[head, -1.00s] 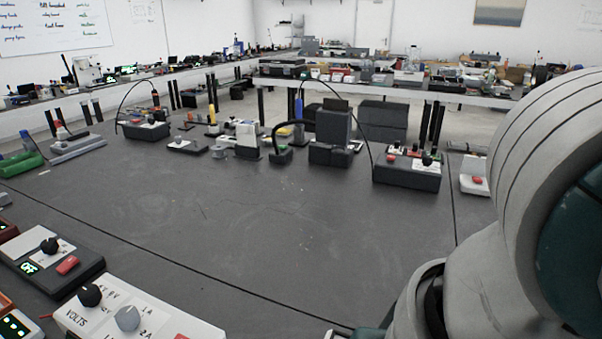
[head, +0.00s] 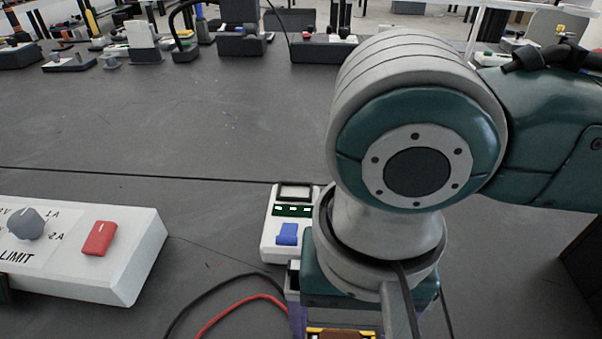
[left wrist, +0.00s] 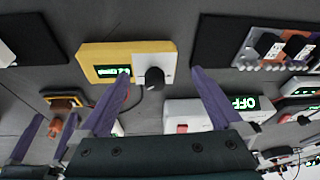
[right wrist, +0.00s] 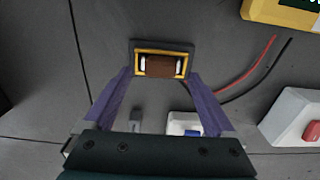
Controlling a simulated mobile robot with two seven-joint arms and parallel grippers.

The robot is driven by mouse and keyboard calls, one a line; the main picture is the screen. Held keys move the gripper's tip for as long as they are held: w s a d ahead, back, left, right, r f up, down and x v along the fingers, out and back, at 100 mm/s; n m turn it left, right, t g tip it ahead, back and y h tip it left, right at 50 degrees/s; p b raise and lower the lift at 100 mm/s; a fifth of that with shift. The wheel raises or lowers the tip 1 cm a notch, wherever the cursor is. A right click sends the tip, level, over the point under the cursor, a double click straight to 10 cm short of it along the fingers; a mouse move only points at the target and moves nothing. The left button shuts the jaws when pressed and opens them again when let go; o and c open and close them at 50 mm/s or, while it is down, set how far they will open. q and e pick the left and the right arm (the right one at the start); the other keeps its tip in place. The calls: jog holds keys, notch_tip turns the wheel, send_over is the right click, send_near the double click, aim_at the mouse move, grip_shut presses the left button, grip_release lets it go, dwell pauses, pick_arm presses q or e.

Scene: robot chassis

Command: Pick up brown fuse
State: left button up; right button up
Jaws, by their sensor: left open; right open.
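The brown fuse (right wrist: 161,66), with pale end caps, shows within a yellow-rimmed black holder (right wrist: 162,45) in the right wrist view. My right gripper (right wrist: 160,78) is open, its two purple fingers reaching to either side of the holder's near edge. In the head view the holder (head: 341,332) is cut by the bottom edge, below my right arm. The left wrist view shows the holder (left wrist: 65,99) at left; a small orange-brown shape below it is unclear. My left gripper (left wrist: 161,76) is open and empty in front of a yellow box with a black knob (left wrist: 154,78).
A white meter with a blue switch (head: 288,234) stands close beside my right arm. A white supply box with a red button (head: 99,238) is at left. Red and black cables (head: 238,310) lie between them.

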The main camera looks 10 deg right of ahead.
notch_tip(320, 180, down, 2)
jog(key=shift+f, duration=0.2)
grip_shut()
dwell(0.6)
